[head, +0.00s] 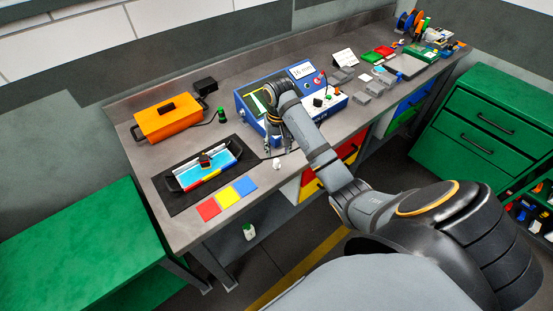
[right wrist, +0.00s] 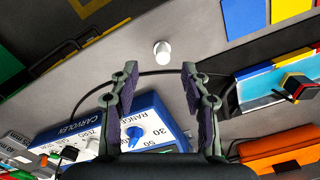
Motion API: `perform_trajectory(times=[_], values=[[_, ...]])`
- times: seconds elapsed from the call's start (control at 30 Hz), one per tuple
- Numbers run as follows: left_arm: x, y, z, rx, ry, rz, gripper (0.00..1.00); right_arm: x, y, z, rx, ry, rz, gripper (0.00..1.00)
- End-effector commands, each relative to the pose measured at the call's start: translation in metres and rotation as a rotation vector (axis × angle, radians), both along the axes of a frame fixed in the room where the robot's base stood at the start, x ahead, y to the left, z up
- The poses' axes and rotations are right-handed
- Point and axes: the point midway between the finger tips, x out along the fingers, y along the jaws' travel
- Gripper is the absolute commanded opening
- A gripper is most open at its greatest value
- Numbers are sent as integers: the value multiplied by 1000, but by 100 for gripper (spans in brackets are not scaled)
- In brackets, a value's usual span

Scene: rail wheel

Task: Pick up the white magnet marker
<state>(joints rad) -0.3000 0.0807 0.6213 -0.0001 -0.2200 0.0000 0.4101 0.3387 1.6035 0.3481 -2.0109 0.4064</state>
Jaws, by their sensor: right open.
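The white magnet marker (head: 277,163) is a small white piece standing on the grey workbench (head: 180,232), near its front edge. In the right wrist view the marker (right wrist: 161,52) shows as a short white cylinder beyond the fingertips, roughly centred between them. My right gripper (head: 278,146) is open and empty, pointing down beside the blue device. Its two fingers are spread apart in the right wrist view (right wrist: 160,85), with a clear gap to the marker in the picture. My left gripper is not in view.
The blue device (head: 300,74) with dial and display stands behind the gripper; a dark cable runs by the marker. Left are a black mat (head: 180,205) with a tray, coloured squares (head: 228,197) and an orange box (head: 168,118). Bench around the marker is mostly clear.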

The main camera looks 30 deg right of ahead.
Motion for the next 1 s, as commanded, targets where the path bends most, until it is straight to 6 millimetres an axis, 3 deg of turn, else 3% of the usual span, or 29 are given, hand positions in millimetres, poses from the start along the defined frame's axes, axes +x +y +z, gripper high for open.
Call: perform_trajectory(times=[0.03,0.23,0.37,0.6,0.83,1.0], values=[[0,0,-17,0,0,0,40,0,0,-17,0,0,0,47],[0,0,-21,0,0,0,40,1,0,-20,0,-1,1,47],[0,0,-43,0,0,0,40,3,2,-42,1,0,1,47],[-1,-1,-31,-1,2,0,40,5,2,-67,1,2,1,47],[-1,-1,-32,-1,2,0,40,6,2,-70,1,-1,1,47],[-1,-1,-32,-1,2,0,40,6,2,-70,0,-1,1,25]])
